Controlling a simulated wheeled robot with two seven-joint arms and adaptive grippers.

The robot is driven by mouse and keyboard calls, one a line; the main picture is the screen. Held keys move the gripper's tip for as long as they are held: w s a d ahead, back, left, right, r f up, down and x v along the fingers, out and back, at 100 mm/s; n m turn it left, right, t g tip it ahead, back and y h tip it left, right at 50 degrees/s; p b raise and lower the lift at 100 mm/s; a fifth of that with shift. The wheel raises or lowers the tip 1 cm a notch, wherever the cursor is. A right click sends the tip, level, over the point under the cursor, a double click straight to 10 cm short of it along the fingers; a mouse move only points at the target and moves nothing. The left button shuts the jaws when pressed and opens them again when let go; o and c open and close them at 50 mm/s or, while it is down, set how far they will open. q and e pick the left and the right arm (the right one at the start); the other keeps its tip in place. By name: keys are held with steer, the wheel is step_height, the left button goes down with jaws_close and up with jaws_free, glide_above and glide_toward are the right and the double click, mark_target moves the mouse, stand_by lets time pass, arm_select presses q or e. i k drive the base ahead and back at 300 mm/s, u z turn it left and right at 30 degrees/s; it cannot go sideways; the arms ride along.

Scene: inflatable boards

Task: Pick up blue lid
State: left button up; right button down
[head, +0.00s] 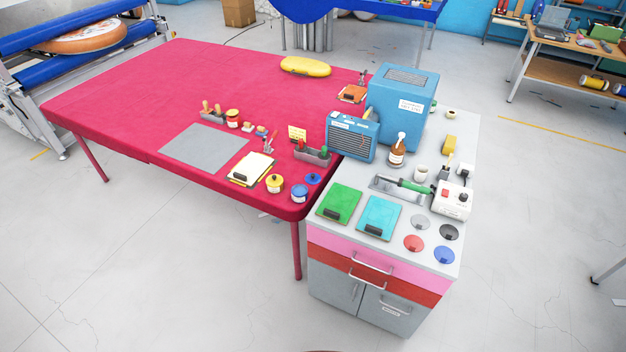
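A small blue lid (313,179) lies at the near right corner of the red table, close to the cabinet. It looks like a flat disc with a raised knob. Just left of it and nearer stands a small tin with a blue top (299,191). A tin with a yellow lid (275,182) stands further left. Another round blue disc (444,255) lies on the grey cabinet top, near its front right corner; I cannot tell whether it is a lid. Neither of my grippers is in view.
The red table (130,95) is mostly bare. A clipboard (250,168) and a grey tray (312,154) lie near the lid. The cabinet top holds green (339,203) and cyan (379,217) clipboards and a blue machine (402,105). The floor in front is clear.

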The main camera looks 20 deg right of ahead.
mark_target(312, 178)
steer(key=z, duration=0.05)
steer(key=k, duration=0.5)
steer(key=u, duration=1.3)
steer(key=i, duration=0.9)
steer(key=z, duration=1.85)
